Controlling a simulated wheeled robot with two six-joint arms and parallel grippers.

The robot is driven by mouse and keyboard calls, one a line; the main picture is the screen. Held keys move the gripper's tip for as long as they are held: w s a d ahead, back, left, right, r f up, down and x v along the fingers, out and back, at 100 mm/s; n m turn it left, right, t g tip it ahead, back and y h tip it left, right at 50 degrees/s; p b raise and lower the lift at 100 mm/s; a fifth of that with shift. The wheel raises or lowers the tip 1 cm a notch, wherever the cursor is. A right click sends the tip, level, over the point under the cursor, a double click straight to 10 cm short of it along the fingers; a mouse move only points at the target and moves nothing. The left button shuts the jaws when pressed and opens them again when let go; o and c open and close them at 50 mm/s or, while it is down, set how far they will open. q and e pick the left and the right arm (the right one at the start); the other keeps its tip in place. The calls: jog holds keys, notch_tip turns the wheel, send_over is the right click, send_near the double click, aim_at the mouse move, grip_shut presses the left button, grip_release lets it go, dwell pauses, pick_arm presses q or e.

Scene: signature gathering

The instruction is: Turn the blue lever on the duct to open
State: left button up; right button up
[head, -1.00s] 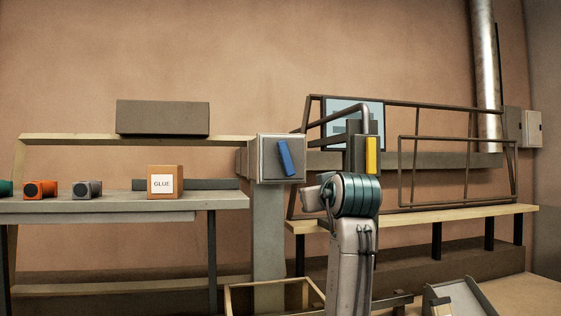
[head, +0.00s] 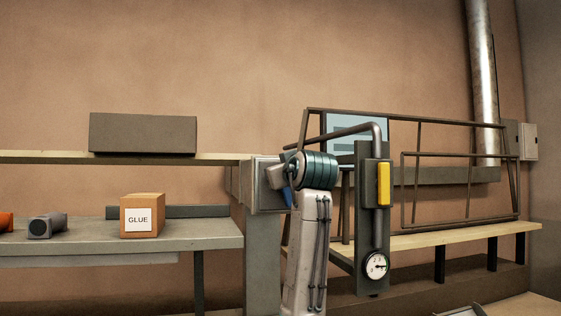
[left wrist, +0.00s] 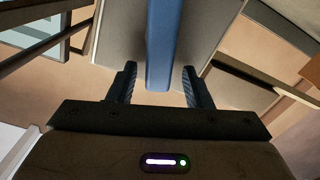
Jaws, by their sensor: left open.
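The blue lever (head: 288,195) is on the grey duct box (head: 264,204), mostly hidden behind my left arm in the head view. In the left wrist view the blue lever (left wrist: 163,42) runs down from the top edge over the face of the grey box (left wrist: 122,38). My left gripper (left wrist: 160,78) is open, with its two dark fingers on either side of the lever's near end. A gap shows between the lever and each finger. The head view does not show these fingers. My right gripper is in neither view.
Right of my arm stands a dark post with a yellow block (head: 384,184) and a round gauge (head: 376,266). A glue box (head: 142,216) and a grey part (head: 47,226) stand on the left bench. A metal frame (head: 462,217) stands on the right bench.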

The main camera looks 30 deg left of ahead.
pick_arm(q)
jog(key=shift+p+x, duration=0.3)
jog(key=shift+x, duration=0.7)
jog(key=shift+s, duration=0.1)
jog(key=shift+d+r, duration=0.1)
jog(key=shift+d, duration=0.15)
jog(key=shift+s+d, duration=0.1)
jog(key=shift+d, duration=0.05)
jog(key=shift+c, duration=0.3)
jog(key=c, duration=0.9)
jog(key=shift+w+d+m+b, duration=0.1)
jog(key=shift+w+m+b, duration=0.2)
jog(key=shift+m+b, duration=0.55)
jog(key=shift+w+d+m, duration=0.15)
jog(key=shift+w+m, duration=0.05)
jog(key=shift+m, duration=0.75)
jog(key=shift+r, duration=0.1)
jog(key=o, duration=1)
jog(key=shift+c, duration=0.2)
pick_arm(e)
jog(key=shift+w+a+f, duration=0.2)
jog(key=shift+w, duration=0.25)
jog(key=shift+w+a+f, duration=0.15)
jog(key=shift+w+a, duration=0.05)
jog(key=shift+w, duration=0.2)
